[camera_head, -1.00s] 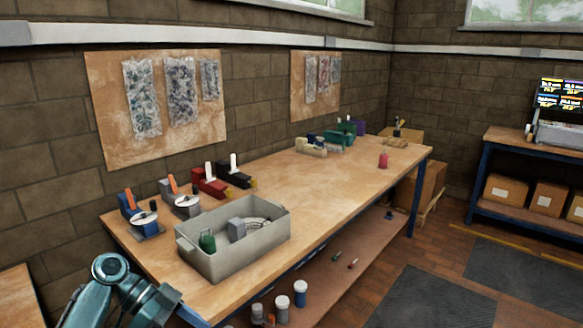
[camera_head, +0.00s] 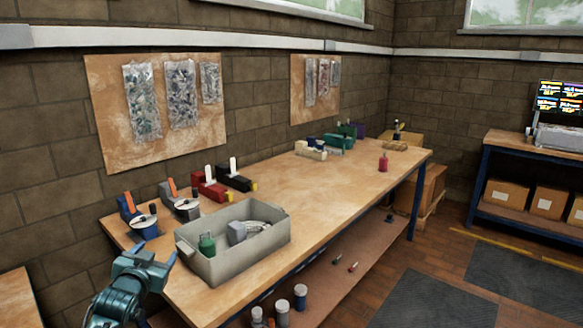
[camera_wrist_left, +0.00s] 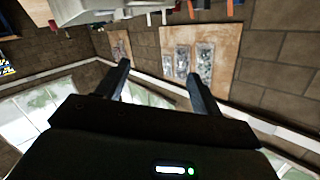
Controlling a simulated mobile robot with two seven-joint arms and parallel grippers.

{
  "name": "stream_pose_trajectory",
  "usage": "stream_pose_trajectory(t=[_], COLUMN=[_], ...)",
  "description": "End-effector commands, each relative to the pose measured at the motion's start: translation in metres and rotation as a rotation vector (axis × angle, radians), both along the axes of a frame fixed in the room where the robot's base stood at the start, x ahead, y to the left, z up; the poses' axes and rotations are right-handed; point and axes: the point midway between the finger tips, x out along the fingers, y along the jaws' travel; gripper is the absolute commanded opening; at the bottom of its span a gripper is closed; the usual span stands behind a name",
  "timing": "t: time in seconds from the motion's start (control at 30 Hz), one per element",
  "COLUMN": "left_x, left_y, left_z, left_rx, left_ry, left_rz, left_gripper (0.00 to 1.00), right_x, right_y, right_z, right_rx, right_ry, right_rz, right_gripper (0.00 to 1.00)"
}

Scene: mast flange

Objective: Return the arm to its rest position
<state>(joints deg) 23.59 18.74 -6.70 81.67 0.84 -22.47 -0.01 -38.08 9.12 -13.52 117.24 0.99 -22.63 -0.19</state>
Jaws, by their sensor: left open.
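My left arm comes in at the lower left of the head view. Its gripper (camera_head: 150,262) is beside the near left edge of the wooden workbench (camera_head: 330,205), left of the grey bin. In the left wrist view the two dark fingers (camera_wrist_left: 158,82) stand well apart with nothing between them, so it is open and empty. That view is turned over, with the wall and windows below. My right gripper is in neither view.
A grey bin (camera_head: 215,266) holding a green item (camera_head: 207,245) stands near the gripper. Tape dispensers (camera_head: 140,222) and red and black tools (camera_head: 212,188) line the wall side. A red bottle (camera_head: 384,162) stands far right. The bench's front middle is clear.

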Motion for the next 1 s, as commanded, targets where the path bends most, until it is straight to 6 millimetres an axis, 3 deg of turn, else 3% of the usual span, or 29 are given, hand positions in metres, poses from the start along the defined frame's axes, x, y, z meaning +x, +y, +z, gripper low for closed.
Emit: stream_pose_trajectory(t=[0.17, 0.27, 0.4, 0.5, 0.6, 0.73, 0.83, 1.0], left_x=[-0.054, -0.098, -0.180, -0.242, -0.295, -0.342, -0.361, -0.368], left_y=[-0.041, -0.068, -0.111, -0.138, -0.159, -0.175, -0.181, -0.184], left_z=[-0.070, -0.112, -0.165, -0.189, -0.201, -0.205, -0.205, -0.205], left_rx=[-0.025, -0.053, -0.115, -0.170, -0.222, -0.273, -0.294, -0.303], left_ry=[0.096, 0.164, 0.273, 0.348, 0.412, 0.468, 0.490, 0.499], left_rz=[-0.065, -0.108, -0.165, -0.196, -0.214, -0.222, -0.224, -0.224], left_gripper=[0.67, 0.67, 0.67, 0.67, 0.67, 0.67, 0.67, 0.67], right_x=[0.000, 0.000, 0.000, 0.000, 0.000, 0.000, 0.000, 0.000], right_y=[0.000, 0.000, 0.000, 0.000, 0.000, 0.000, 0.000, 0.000], right_z=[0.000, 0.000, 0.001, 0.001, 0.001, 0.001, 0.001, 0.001], right_rx=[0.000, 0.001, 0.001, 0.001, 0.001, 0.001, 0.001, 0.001], right_ry=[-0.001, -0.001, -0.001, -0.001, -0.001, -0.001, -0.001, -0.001], right_rz=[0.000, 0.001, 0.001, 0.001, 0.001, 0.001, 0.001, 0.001], right_gripper=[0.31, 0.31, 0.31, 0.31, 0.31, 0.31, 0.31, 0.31])
